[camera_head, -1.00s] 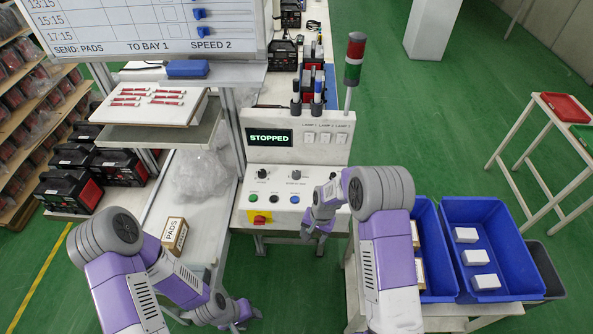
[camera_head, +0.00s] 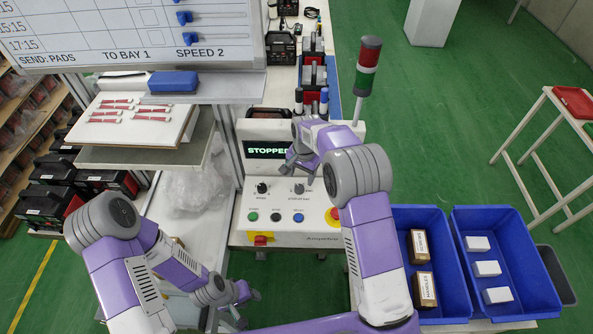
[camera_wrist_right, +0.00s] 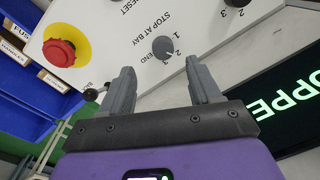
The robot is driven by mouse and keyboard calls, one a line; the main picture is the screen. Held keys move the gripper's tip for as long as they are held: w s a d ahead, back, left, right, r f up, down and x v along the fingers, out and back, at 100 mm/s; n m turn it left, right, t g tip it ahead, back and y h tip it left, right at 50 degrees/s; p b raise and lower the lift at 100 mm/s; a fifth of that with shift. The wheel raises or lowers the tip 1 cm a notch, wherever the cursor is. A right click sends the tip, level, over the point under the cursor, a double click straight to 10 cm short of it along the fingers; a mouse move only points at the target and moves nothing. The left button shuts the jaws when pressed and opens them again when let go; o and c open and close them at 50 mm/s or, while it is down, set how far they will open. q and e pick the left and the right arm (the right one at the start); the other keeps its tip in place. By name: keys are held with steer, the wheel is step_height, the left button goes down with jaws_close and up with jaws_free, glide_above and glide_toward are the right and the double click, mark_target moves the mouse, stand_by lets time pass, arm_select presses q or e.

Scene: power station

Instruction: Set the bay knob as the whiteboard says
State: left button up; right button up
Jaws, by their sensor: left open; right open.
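The whiteboard (camera_head: 120,30) at the upper left reads "SEND: PADS TO BAY 1 SPEED 2". The small dark bay knob (camera_head: 299,188) sits on the white control panel (camera_head: 285,222); the right wrist view shows this knob (camera_wrist_right: 163,47) under the label "STOP AT BAY", with numbers and "END" around it. I cannot tell its setting clearly. My right gripper (camera_head: 302,172) is open just above the knob. In the right wrist view its two fingers (camera_wrist_right: 160,76) are apart, with the knob beyond and between their tips. My left gripper (camera_head: 250,293) is open, low at the left and empty.
The speed knob (camera_head: 262,188) is left of the bay knob. Below are several buttons, with a red emergency stop (camera_wrist_right: 59,52) at the right. A screen (camera_head: 266,149) reads "STOPPED", partly hidden by my right arm. Blue bins (camera_head: 462,215) stand at the right.

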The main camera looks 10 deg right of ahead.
mark_target(299, 187)
steer(key=shift+w+f, duration=0.75)
steer(key=shift+f, duration=0.05)
steer(key=f, duration=0.1)
steer(key=s+f, duration=0.1)
steer(key=f, duration=0.1)
steer(key=shift+s+a+f, duration=0.1)
steer(key=shift+f, duration=0.1)
steer(key=shift+w+a+f, duration=0.1)
steer(key=shift+w+f, duration=0.05)
steer(key=shift+f, duration=0.4)
steer(key=shift+w+f, duration=0.15)
steer(key=shift+f, duration=0.6)
arm_select(q)
steer(key=shift+w+r, duration=0.1)
steer(key=shift+w, duration=0.1)
arm_select(e)
steer(key=c, duration=1)
arm_select(q)
steer(key=shift+w, duration=0.1)
arm_select(e)
steer(key=shift+c, duration=0.2)
